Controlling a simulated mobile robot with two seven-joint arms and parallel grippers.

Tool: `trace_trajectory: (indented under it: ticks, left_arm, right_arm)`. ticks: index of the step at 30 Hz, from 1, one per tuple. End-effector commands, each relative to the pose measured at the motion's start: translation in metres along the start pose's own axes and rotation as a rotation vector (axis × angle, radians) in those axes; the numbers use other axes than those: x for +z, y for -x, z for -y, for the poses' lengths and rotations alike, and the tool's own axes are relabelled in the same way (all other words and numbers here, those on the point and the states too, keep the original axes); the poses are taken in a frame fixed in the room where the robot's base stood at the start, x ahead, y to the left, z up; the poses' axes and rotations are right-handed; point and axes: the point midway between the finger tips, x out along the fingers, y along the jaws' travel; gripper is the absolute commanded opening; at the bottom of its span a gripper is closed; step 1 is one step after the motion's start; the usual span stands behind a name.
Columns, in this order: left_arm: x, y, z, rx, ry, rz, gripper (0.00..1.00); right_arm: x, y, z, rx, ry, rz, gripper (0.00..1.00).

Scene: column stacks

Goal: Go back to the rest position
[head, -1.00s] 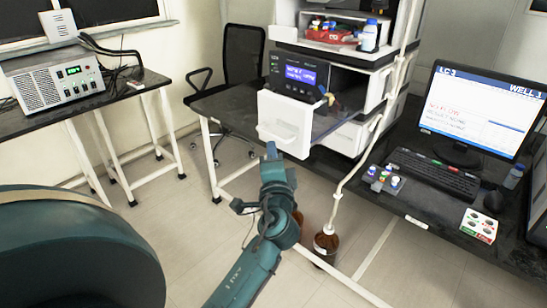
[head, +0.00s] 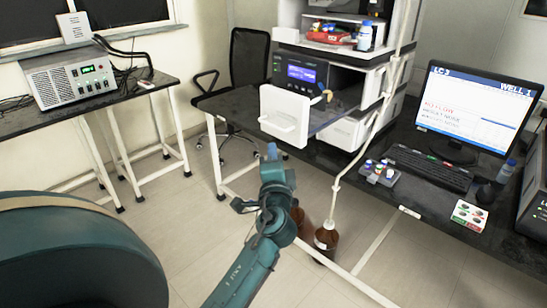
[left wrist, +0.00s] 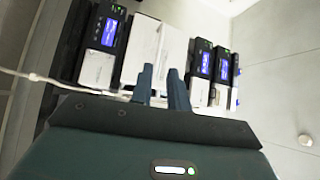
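My left gripper (head: 272,151) is in the middle of the head view, low in front of the instrument bench. The left wrist view shows its two fingers (left wrist: 160,85) standing apart with nothing between them. The fingers look close together but a gap is visible, so it is open and empty. The white front panel of a pulled-out tray (head: 285,117) is just beyond and above the gripper in the head view. I see a gap between them but cannot judge its depth. My right gripper is in neither view.
An instrument stack (head: 300,72) stands on the black bench, with brown bottles (head: 326,238) on the floor below. A monitor (head: 475,112), keyboard (head: 430,167) and vial rack (head: 376,173) are at right. A side table (head: 150,88) and chair (head: 247,62) are at left. Floor between is clear.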

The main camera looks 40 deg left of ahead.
Motion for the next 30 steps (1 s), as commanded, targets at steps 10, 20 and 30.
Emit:
trace_trajectory:
  ticks: [10, 20, 30]
  left_arm:
    - [0.0, 0.0, 0.0, 0.0, 0.0, 0.0, 0.17]
    - [-0.01, 0.035, -0.05, 0.181, 0.125, -0.113, 0.17]
    - [-0.023, 0.236, -0.172, 0.938, 0.746, -0.249, 0.17]
  right_arm:
    - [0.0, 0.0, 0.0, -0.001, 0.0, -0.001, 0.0]
    - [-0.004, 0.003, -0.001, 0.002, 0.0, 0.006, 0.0]
    - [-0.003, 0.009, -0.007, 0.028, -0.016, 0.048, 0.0]
